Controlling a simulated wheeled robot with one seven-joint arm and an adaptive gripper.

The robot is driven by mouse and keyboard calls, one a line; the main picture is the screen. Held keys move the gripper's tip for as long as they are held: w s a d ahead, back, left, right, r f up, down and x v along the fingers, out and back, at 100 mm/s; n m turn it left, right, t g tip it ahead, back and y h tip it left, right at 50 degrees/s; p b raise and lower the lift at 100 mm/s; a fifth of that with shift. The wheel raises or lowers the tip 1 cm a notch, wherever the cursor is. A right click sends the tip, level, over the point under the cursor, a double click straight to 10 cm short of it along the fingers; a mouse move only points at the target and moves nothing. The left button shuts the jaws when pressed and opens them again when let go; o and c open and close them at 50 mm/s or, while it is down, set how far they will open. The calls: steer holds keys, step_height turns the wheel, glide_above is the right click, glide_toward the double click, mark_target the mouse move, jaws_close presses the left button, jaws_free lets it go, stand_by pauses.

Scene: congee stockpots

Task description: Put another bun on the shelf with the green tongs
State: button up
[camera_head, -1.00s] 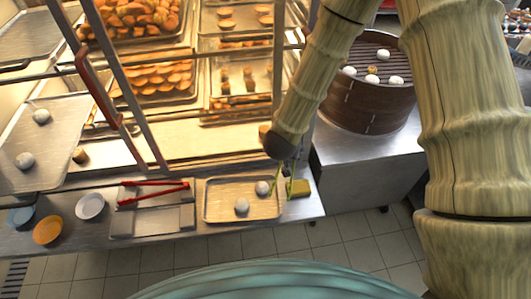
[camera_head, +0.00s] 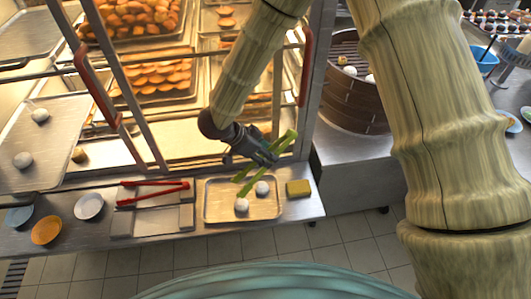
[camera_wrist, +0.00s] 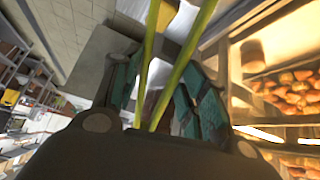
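My gripper (camera_head: 264,152) is shut on the green tongs (camera_head: 286,140), above the back of the small tray (camera_head: 215,216) on the counter. The tongs are tilted, with their lower ends above the buns. In the wrist view the tongs (camera_wrist: 177,80) run up between my fingers as two arms, their far ends out of frame. Two white buns, one at front left (camera_head: 241,205) and one at right (camera_head: 262,188), lie on the small tray. The shelf tray (camera_head: 60,150) at left holds two white buns, upper (camera_head: 40,115) and lower (camera_head: 22,160).
Red tongs (camera_head: 152,192) lie on a metal holder left of the small tray. A yellow block (camera_head: 298,188) sits to its right. White (camera_head: 89,206), orange (camera_head: 46,230) and blue (camera_head: 20,215) dishes stand at left. A steamer (camera_head: 352,95) stands at right. Rack posts are close to my arm.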

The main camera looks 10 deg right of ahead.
steer(key=shift+f+b, duration=2.75)
steer(key=shift+f, duration=0.25)
steer(key=shift+o, duration=0.7)
steer(key=shift+r+p, duration=0.2)
steer(key=shift+p, duration=1.05)
steer(key=shift+f+p, duration=0.2)
steer(key=shift+p, duration=0.9)
steer(key=shift+f+b, duration=2.2)
steer(key=shift+f, duration=0.7)
